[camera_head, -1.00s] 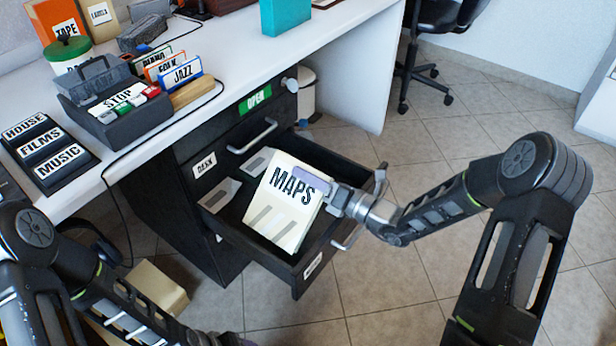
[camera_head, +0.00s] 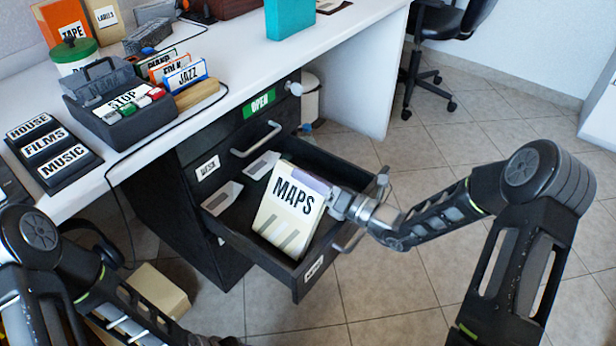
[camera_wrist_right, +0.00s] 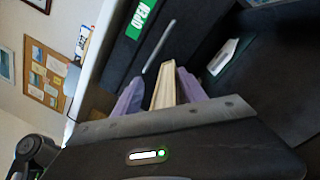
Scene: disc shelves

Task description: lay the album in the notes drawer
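The cream album (camera_head: 275,218) lettered MAPS is tilted inside the open lower drawer (camera_head: 243,237), its cover towards me. I cannot tell whether its lower edge touches the drawer floor. My right gripper (camera_head: 326,196) is shut on the album's upper right part. In the right wrist view the lavender fingers stand on both sides of the album's thin edge (camera_wrist_right: 164,85). The label on this drawer's front (camera_head: 314,268) is too small to read. My left arm comes in at the lower left; its gripper is not visible.
Pale dividers (camera_head: 222,198) lie at the drawer's left and back. A closed drawer labelled DESK (camera_head: 208,168), with a bar handle (camera_head: 256,139), is above.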

